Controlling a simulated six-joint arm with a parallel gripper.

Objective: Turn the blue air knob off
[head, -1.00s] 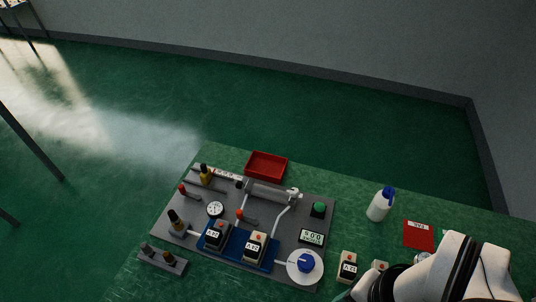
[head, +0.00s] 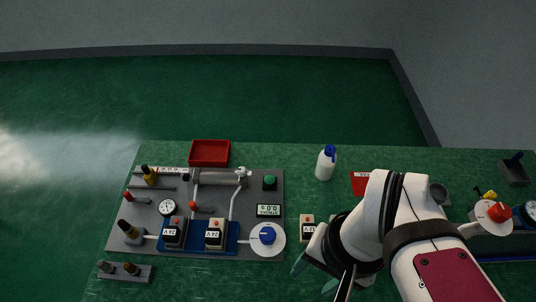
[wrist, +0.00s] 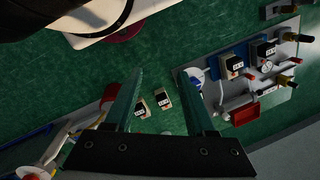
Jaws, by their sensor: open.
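The blue air knob (head: 267,235) sits on a round white disc (head: 267,247) at the right front corner of the grey press board. My gripper (head: 314,275) is open and empty, low over the bench, to the right of the knob and nearer the front edge. Its two teal fingers are apart. In the wrist view my gripper (wrist: 162,78) shows the fingers spread, with bare green bench and two small blocks between and beyond them. The blue knob (wrist: 197,73) shows there just beyond the right finger, which partly hides it.
Two 24V blocks (head: 215,234) stand on a blue rail on the board. A loose block (head: 308,227) stands right of the disc. Behind are a white bottle (head: 326,164) and a red tray (head: 209,152). A red knob (head: 499,211) is at far right.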

